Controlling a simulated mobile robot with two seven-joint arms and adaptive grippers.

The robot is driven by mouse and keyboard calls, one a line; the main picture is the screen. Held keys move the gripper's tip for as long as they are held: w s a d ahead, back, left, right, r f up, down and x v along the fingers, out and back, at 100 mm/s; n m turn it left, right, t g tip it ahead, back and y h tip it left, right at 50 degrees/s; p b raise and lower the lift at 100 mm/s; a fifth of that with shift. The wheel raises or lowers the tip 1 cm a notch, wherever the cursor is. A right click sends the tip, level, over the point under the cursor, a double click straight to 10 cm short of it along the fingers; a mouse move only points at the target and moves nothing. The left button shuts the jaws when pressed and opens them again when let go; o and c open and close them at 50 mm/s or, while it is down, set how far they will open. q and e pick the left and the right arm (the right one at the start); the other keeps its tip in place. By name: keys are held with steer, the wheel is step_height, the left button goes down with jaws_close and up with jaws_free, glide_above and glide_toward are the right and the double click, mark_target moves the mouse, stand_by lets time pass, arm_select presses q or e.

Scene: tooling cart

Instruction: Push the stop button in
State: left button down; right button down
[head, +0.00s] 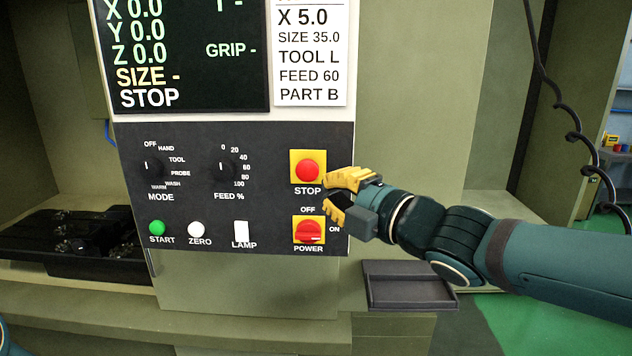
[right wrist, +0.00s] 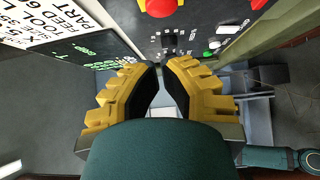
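The stop button (head: 307,170) is a red round knob on a yellow square plate on the machine's dark control panel (head: 270,215). Its cap stands out from the plate. The red knob also shows at the top edge of the right wrist view (right wrist: 160,7). My right gripper (head: 330,192) has yellow fingers and is just right of and below the button, in front of the panel, apart from the cap. In the right wrist view its fingertips (right wrist: 159,66) come together with nothing held between them. My left gripper is not in view.
The red power switch (head: 308,231) on its yellow plate sits just below my right gripper. Mode and feed dials, a green start button (head: 157,228), a white zero button (head: 196,229) and a lamp switch (head: 241,232) are to the left. A dark tray (head: 408,287) lies below right.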

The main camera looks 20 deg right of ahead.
steer(key=v, duration=0.3)
steer(key=shift+s, duration=0.35)
steer(key=shift+s+a+r, duration=0.1)
steer(key=w+a+f+m+g+h+b, duration=0.15)
steer(key=f+m, duration=0.35)
steer(key=f, duration=0.6)
steer(key=w+a+f+m+g+b, duration=0.1)
steer(key=w+f+m+g, duration=0.25)
steer(key=f, duration=0.85)
steer(key=w+a+f+m+g+h+b, duration=0.15)
steer(key=f+m, duration=0.35)
steer(key=f, duration=0.6)
steer(key=s+a+f+m+g+b, duration=0.1)
steer(key=s+f+m+g, duration=0.2)
steer(key=f, duration=1.1)
steer(key=s+a+f+m+g+h+b, duration=0.1)
steer(key=s+f+m+g, duration=0.3)
steer(key=s+f+m, duration=0.5)
steer(key=s+a+f, duration=0.1)
steer(key=s+f, duration=0.2)
steer(key=f, duration=0.2)
steer(key=shift+s+a+f, duration=0.2)
steer(key=shift+s+f, duration=0.15)
